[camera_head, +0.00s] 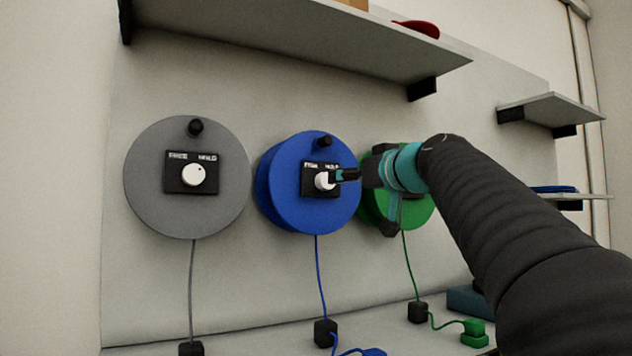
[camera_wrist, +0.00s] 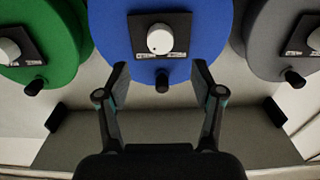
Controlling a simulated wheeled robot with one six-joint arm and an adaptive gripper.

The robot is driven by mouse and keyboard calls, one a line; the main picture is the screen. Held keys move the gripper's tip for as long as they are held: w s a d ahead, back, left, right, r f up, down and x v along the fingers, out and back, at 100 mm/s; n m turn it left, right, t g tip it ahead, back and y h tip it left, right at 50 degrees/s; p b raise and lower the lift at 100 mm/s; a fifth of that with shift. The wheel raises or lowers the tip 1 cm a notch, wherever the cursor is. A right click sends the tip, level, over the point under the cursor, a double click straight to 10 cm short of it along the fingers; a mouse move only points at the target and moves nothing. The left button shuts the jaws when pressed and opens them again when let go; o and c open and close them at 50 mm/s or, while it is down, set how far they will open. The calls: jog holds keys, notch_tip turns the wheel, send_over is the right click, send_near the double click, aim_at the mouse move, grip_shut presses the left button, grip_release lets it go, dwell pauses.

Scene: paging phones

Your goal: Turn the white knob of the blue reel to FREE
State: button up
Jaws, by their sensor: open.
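The blue reel (camera_head: 290,205) hangs on the wall panel between a grey and a green reel. Its white knob (camera_head: 322,181) sits on a black plate marked with small lettering. In the wrist view the blue reel (camera_wrist: 205,22) fills the top middle, with the white knob (camera_wrist: 160,40) on its plate. My gripper (camera_head: 346,175) reaches in from the right, its tips close to the knob. In the wrist view my gripper (camera_wrist: 160,78) is open and empty, its fingers on either side below the knob. The knob's pointer direction is too small to tell.
The grey reel (camera_head: 150,205) with its own white knob is at the left. The green reel (camera_head: 418,213) is partly hidden behind my arm. A shelf (camera_head: 300,38) runs above. Cords hang to black blocks on the ledge below.

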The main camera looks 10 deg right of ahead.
aim_at(326, 190)
jog(key=p+x, duration=0.2)
jog(key=x, duration=0.8)
jog(key=shift+w+p, duration=0.2)
jog(key=shift+p, duration=0.15)
jog(key=c, duration=1.1)
